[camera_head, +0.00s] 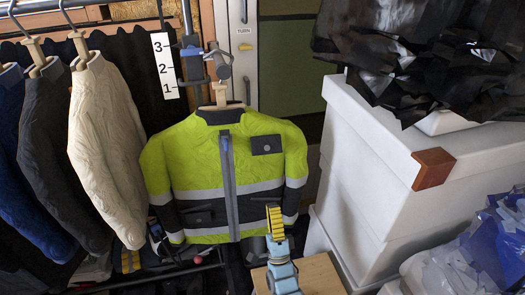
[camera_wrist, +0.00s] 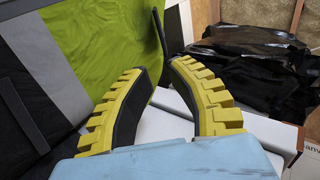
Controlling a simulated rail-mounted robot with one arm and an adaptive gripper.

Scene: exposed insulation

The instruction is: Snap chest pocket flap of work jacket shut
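The work jacket (camera_head: 180,170) hangs upright in the head view, yellow-green and dark grey with silver stripes and a grey front zip. Its chest pocket flap (camera_head: 267,145) is a small dark patch on the right side of the chest. I cannot tell whether its snap is fastened. My gripper (camera_head: 274,215) is below the flap, in front of the jacket's lower right. In the wrist view, my gripper (camera_wrist: 168,95) shows two yellow-toothed fingers spread apart with nothing between them. The jacket (camera_wrist: 75,50) fills the upper left there. The dark flap is not clearly visible in that view.
Other jackets, including a cream one (camera_head: 105,140), hang at left. White boxes (camera_head: 385,170) with a brown corner stand close at right, topped by black plastic (camera_head: 420,60). A wooden surface (camera_head: 315,275) lies below my gripper. Clear plastic bags (camera_head: 470,260) lie at lower right.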

